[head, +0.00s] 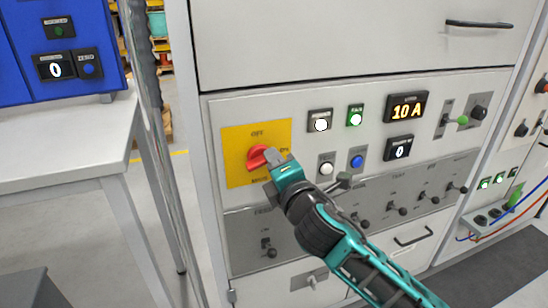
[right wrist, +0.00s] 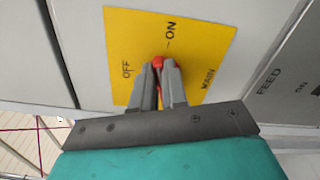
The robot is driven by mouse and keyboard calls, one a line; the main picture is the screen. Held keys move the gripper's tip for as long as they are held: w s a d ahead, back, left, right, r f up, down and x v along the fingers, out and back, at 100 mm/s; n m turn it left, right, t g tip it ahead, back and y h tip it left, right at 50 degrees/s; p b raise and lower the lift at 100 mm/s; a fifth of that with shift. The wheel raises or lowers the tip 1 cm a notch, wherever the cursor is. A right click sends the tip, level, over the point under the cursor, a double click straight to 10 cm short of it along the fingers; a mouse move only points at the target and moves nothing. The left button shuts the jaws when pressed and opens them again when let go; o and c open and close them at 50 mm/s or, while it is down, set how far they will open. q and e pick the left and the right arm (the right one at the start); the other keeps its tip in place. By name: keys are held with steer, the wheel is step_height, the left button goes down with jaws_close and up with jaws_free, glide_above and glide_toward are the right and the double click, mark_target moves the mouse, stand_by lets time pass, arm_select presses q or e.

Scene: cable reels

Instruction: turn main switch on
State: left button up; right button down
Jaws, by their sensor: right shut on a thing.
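The main switch is a red rotary handle (head: 257,158) on a yellow plate (head: 236,142) at the cabinet's upper left. The plate reads OFF at the top, ON at the right and MAIN at the bottom. My right gripper (head: 276,160) is at the handle's right side. In the right wrist view its fingers (right wrist: 160,78) are closed around the red handle (right wrist: 158,62), hiding most of it. The handle seems to lie roughly sideways in the head view; its exact angle is hidden. My left gripper is not in view.
A row of toggle levers (head: 397,209) runs below. A white table (head: 75,150) stands at the left, with a floor gap between.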

steer(key=m, duration=0.3)
steer(key=shift+f+m, duration=0.3)
steer(key=shift+f, duration=0.1)
stand_by(0.4)
steer(key=c, duration=1.2)
jaws_free()
steer(key=shift+o, duration=0.2)
steer(key=shift+d, duration=0.1)
steer(key=v, duration=1.3)
steer(key=shift+p, duration=0.3)
